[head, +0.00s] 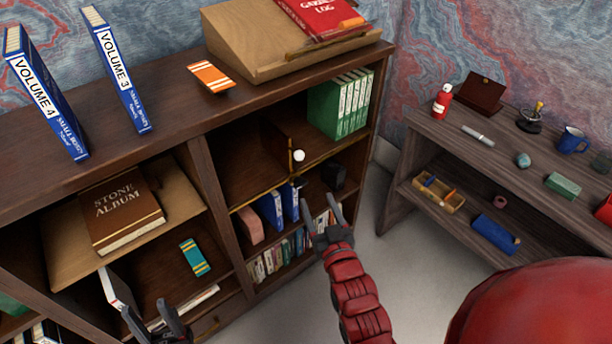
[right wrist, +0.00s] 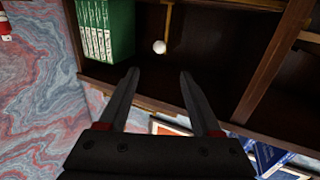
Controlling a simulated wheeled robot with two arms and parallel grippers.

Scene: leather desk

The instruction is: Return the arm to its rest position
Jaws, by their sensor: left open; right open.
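My right gripper (head: 320,202) is open in front of the bookcase's right-hand section, at the end of my red arm. Its two fingers stand apart in the right wrist view (right wrist: 159,74), with nothing between them. Beyond them in that view are the dark shelf compartment, a white ball and green books. My left gripper (head: 144,308) is at the bottom left of the head view, partly cut off by the frame edge. Its fingers are apart, in front of the lower left compartment. I see nothing held in it.
The dark wooden bookcase (head: 178,126) holds green books (head: 340,104), a white ball (head: 299,155), a brown Stone Album (head: 122,208) and blue books. Volume 3 (head: 116,70) and Volume 4 (head: 46,95) stand on top. A side table (head: 462,150) stands right. Grey floor (head: 395,250) is clear between.

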